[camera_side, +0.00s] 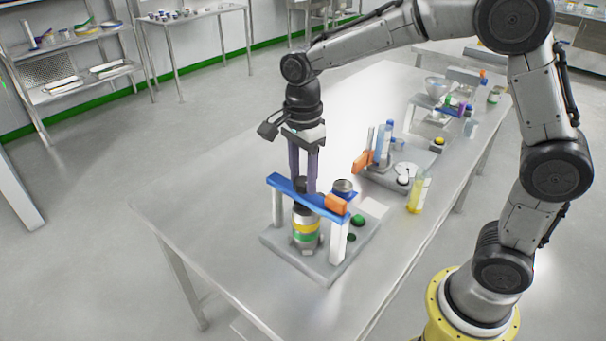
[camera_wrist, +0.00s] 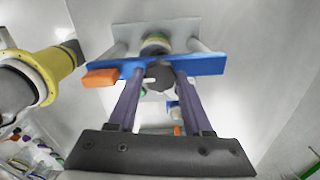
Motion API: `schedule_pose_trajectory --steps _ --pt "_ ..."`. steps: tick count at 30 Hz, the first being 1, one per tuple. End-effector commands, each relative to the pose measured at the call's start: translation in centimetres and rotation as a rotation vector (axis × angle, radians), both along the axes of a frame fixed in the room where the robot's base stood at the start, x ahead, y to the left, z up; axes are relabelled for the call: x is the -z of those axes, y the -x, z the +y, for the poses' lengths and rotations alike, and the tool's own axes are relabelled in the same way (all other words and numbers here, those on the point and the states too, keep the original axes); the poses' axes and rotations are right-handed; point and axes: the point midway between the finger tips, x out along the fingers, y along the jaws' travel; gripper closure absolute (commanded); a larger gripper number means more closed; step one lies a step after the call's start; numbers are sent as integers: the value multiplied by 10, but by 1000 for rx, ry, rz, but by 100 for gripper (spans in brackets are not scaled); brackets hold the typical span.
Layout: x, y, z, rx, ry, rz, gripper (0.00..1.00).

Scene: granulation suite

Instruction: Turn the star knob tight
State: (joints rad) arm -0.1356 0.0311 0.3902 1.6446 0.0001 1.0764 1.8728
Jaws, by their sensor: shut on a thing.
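The dark star knob (camera_wrist: 160,76) sits at the blue crossbar in the wrist view, between the fingers of my gripper (camera_wrist: 158,78). The blue crossbar (camera_side: 286,186) spans two pale posts over a grey base plate. A silver canister with yellow and green bands (camera_side: 305,231) stands under the bar; part of it also shows in the wrist view (camera_wrist: 156,43). In the side view my gripper (camera_side: 303,187) points straight down at the bar, with its purple fingers around the knob, which they mostly hide. The exact finger contact is hard to see.
An orange block (camera_side: 337,204) sits on the bar's right end. Green caps (camera_side: 357,220) lie on the base plate. A yellow bottle (camera_side: 418,192) and another fixture with tubes (camera_side: 384,146) stand further back. The table's front left (camera_side: 200,205) is clear.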

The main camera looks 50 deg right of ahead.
Motion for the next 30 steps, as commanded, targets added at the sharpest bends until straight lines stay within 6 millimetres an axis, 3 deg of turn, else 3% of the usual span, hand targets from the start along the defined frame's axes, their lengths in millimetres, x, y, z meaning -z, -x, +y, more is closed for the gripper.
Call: schedule_pose_trajectory --steps 12,13,17,26,30 --pt "-3 -1 -1 8 0 -6 100" --pt "-3 -1 -1 8 0 -6 44" --pt "-2 -1 -1 8 0 -4 21" --pt "-1 0 0 6 0 -2 20" --pt "-10 -1 0 6 0 -5 20"
